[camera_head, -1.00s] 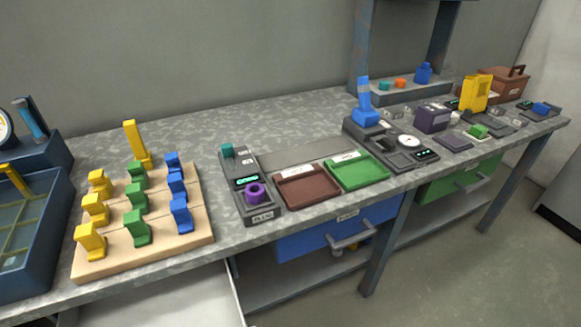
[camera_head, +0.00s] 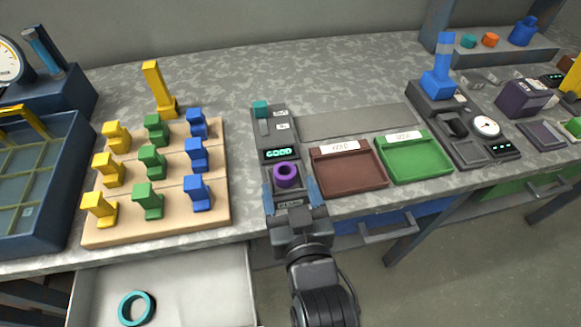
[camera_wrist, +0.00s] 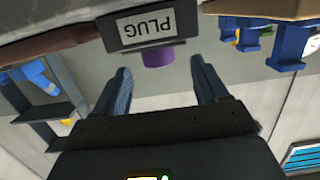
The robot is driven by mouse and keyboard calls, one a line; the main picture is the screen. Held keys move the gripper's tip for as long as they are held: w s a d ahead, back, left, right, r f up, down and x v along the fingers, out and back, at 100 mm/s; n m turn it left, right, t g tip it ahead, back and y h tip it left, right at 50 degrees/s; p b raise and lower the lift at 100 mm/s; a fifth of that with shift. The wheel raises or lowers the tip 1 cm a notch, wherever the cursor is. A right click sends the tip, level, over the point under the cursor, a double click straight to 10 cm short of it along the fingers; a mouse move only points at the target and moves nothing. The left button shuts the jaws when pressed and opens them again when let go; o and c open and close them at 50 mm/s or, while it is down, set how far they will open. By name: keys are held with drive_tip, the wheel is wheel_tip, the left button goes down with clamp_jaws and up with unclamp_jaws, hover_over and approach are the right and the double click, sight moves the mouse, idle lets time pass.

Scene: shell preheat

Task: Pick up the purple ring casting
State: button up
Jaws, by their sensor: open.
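The purple ring casting (camera_head: 287,176) sits in the lower part of a dark grey gauge station (camera_head: 267,140) whose display reads GOOD. My gripper (camera_head: 292,190) is at the station's front edge, just in front of the ring, with its two blue fingers apart and nothing between them that I can see held. In the wrist view, which looks upside down, the ring (camera_wrist: 158,55) shows partly behind the station's PLUG label, beyond and between the open fingertips (camera_wrist: 158,66). Whether the fingers touch the station I cannot tell.
A brown tray (camera_head: 350,187) and a green tray (camera_head: 415,176) stand right of the station. A wooden board (camera_head: 160,232) with several coloured blocks is to the left. An open drawer (camera_head: 200,290) below holds a teal ring (camera_head: 137,308). A blue-handled press (camera_head: 440,75) stands farther right.

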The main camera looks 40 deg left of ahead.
sight(287, 179)
drive_tip(key=x, duration=0.5)
drive_tip(key=shift+w+a+p, duration=0.2)
drive_tip(key=shift+w+p, duration=0.1)
drive_tip(key=shift+p, duration=0.1)
drive_tip(key=shift+c, duration=0.3)
